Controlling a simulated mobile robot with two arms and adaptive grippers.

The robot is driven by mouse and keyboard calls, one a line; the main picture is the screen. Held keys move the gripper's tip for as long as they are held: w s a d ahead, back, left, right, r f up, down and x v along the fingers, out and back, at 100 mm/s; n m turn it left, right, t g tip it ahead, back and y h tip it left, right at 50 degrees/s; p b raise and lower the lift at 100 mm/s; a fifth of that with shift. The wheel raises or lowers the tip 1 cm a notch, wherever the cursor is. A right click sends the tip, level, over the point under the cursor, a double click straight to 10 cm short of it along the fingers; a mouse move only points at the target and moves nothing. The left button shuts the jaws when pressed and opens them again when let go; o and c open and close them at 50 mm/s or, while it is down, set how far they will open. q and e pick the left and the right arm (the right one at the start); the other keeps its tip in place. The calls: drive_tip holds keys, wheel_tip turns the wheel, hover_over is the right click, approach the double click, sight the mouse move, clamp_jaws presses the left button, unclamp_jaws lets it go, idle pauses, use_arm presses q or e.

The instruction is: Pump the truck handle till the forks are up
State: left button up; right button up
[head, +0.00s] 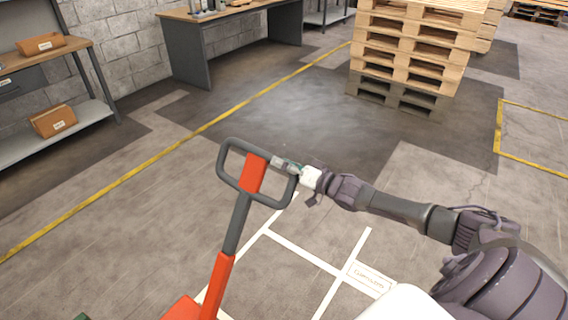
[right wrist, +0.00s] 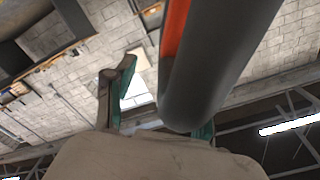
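The pallet truck's handle (head: 252,172) is a dark grey loop with a red centre piece, on a dark and red shaft that leans up from a red base (head: 184,309) at the bottom edge. My right gripper (head: 284,164) is at the upper right side of the loop. In the right wrist view, the handle's dark bar (right wrist: 215,75) is close and hides most of one finger. The other finger (right wrist: 118,92) stands apart from the bar, with a clear gap, so the gripper looks open. The forks cannot be made out. My left gripper is out of view.
A stack of wooden pallets (head: 408,55) stands at the back right. A workbench (head: 187,50) and a shelf with brown boxes (head: 53,120) line the block wall. Yellow (head: 205,127) and white lines mark the floor. Floor left of the handle is clear.

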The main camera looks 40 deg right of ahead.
drive_tip(key=shift+d, duration=0.1)
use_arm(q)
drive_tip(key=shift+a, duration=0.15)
use_arm(e)
drive_tip(key=v, duration=1.2)
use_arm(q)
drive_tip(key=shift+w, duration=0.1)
